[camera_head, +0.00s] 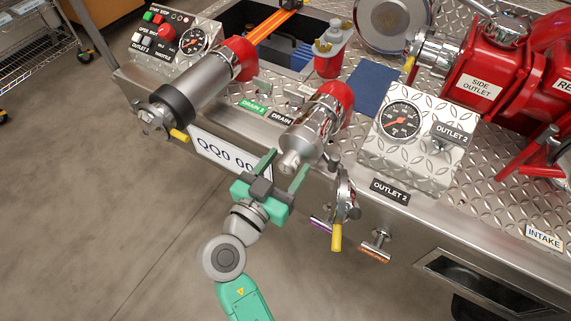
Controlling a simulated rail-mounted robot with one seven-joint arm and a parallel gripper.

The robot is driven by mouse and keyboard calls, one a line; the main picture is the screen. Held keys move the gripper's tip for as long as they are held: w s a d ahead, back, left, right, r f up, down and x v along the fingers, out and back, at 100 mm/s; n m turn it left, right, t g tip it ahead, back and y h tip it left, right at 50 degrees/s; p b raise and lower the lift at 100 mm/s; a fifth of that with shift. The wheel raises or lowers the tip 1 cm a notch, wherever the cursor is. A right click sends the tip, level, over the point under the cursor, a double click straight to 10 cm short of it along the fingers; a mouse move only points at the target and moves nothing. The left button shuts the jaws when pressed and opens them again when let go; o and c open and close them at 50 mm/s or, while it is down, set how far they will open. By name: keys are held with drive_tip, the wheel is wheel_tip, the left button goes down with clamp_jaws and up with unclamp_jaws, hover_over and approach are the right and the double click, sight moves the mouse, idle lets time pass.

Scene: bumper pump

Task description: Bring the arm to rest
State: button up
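My gripper (288,162), green with two green fingers, is at the front edge of the metal bumper, near the centre of the view. Its fingers are spread apart and point up toward the chrome outlet (316,126) with the red collar. The narrow chrome tip of that outlet shows between the fingers. I cannot tell whether they touch it or how far above or in front they are. No object shows held in the gripper. My arm comes up from the bottom of the view.
A valve wheel with a yellow handle (337,236) hangs close right of my gripper. A larger capped outlet (195,86) is at upper left, above the plate (231,158). A gauge panel (408,140) and red pump (495,75) are right. Open floor (110,220) lies lower left.

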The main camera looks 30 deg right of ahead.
drive_tip(key=o, duration=0.4)
drive_tip(key=shift+v, duration=3.5)
